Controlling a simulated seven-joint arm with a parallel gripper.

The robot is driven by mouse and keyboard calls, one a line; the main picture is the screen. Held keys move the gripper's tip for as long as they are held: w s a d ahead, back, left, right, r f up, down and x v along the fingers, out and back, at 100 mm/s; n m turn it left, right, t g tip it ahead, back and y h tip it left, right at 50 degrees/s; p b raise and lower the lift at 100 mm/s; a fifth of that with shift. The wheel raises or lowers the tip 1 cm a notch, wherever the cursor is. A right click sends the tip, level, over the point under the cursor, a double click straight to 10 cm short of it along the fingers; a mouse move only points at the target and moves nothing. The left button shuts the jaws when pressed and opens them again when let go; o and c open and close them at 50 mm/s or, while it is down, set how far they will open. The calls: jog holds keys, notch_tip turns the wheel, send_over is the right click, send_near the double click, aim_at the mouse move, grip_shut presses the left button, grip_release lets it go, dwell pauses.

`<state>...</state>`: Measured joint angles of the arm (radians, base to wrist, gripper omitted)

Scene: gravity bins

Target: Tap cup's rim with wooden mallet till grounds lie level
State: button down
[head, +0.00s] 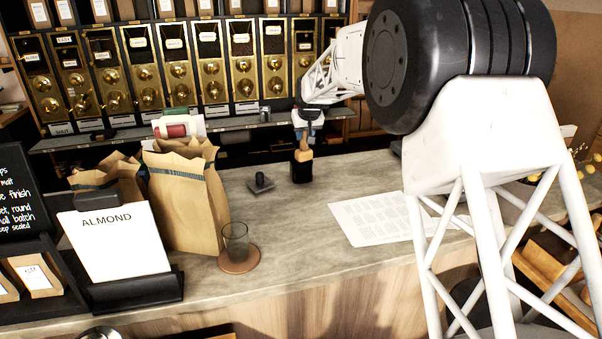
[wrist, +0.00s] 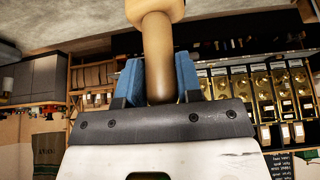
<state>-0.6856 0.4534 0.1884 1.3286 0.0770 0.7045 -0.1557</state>
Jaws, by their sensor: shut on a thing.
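My gripper (head: 308,124) is above the counter's back part in the head view. In the wrist view its blue fingers (wrist: 159,78) are shut on the wooden mallet (wrist: 157,50), around its tan handle. The mallet's lower part (head: 303,155) shows under my gripper in the head view, right at a black block (head: 301,172) on the counter. I cannot tell whether it rests in the block or stands clear of it. A clear glass cup (head: 236,240) stands upright on a round brown coaster (head: 240,262), well to the front left of my gripper. No grounds are discernible in it.
Brass-fronted gravity bins (head: 180,70) line the back, with a small metal cup (head: 264,113) on their ledge. Paper bags (head: 190,200) and an ALMOND sign (head: 115,240) stand left. A grey pad (head: 262,188) with a dark knob and printed sheets (head: 375,218) lie on the counter.

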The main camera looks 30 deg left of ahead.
jog(key=shift+r, duration=3.25)
jog(key=shift+f, duration=0.3)
notch_tip(320, 180, down, 8)
jog(key=shift+r, duration=4.15)
jog(key=shift+r, duration=2.5)
